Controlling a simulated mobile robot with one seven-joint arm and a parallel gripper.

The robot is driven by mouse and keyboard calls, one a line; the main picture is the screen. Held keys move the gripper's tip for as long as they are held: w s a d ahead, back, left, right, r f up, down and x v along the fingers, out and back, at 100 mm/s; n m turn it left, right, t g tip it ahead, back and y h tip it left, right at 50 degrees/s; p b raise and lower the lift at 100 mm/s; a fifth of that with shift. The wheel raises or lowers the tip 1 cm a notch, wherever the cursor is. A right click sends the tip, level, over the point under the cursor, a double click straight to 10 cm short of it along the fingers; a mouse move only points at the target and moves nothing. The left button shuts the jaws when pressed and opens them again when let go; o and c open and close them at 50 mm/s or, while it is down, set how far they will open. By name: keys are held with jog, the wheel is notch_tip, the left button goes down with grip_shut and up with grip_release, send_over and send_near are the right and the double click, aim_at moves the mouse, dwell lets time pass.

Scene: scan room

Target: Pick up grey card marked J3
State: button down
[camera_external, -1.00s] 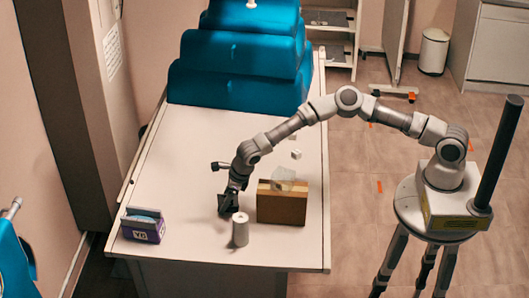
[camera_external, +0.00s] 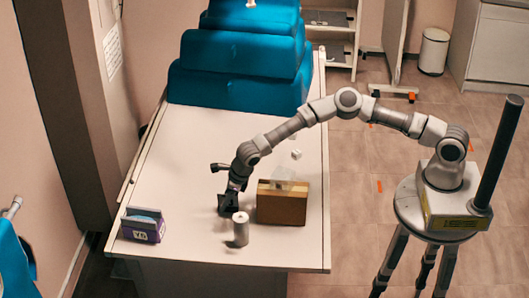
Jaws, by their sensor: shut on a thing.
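My gripper (camera_external: 228,209) points down at the white table top (camera_external: 185,200), just behind and left of a silver-grey can (camera_external: 241,229). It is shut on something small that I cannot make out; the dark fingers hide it. No grey card and no J3 mark can be read in this view. A purple box (camera_external: 143,225) with white lettering and an open top stands at the front left of the table, apart from my gripper.
A brown cardboard box (camera_external: 282,203) with clear, pale contents stands right of my gripper. A small white cube (camera_external: 296,154) lies behind it. Blue stepped cushions (camera_external: 238,85) fill the table's back. The table's middle left is clear.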

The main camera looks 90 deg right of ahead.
jog(key=shift+r, duration=0.15)
jog(key=shift+r, duration=0.25)
jog(key=r, duration=0.3)
jog(key=shift+s+d+r, duration=0.1)
jog(key=shift+d+r, duration=0.2)
jog(key=shift+r, duration=0.1)
jog(key=s+d+r, duration=0.5)
jog(key=d+r, duration=0.1)
jog(key=d, duration=0.3)
jog(key=shift+s+d+r+b, duration=0.2)
jog(key=shift+d+b, duration=0.15)
jog(key=shift+b, duration=0.1)
